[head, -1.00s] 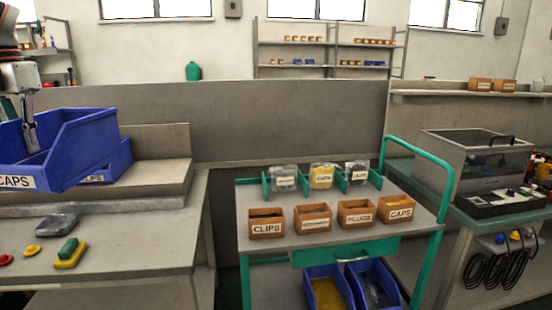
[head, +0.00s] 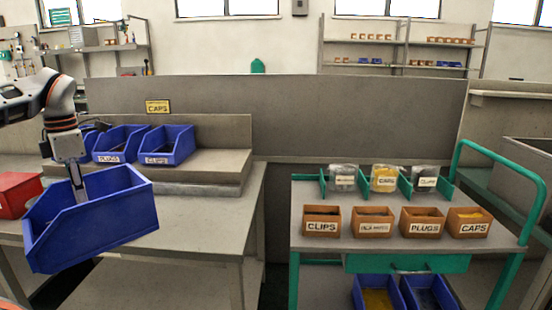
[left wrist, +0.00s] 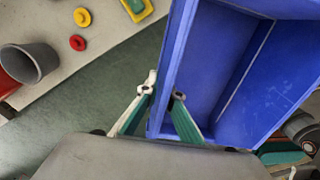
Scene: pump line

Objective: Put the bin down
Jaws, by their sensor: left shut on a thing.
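A blue open-topped bin (head: 115,228) hangs from my left gripper (head: 78,196) at the lower left of the head view, tilted in the picture, in front of the left bench. No label shows on its visible sides. In the left wrist view my left gripper (left wrist: 163,97) is shut on the wall of the blue bin (left wrist: 235,70), one finger inside and one outside. The floor shows below the fingers there. I cannot tell whether the bin touches the bench. My right gripper is not in view.
The left bench (head: 200,215) has clear top to the bin's right. Blue bins labelled PLUGS (head: 118,142) and CLIPS (head: 168,145) stand on its raised shelf, under a CAPS sign (head: 157,106). A red bin (head: 18,193) is at left. A green-framed cart (head: 375,240) stands right.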

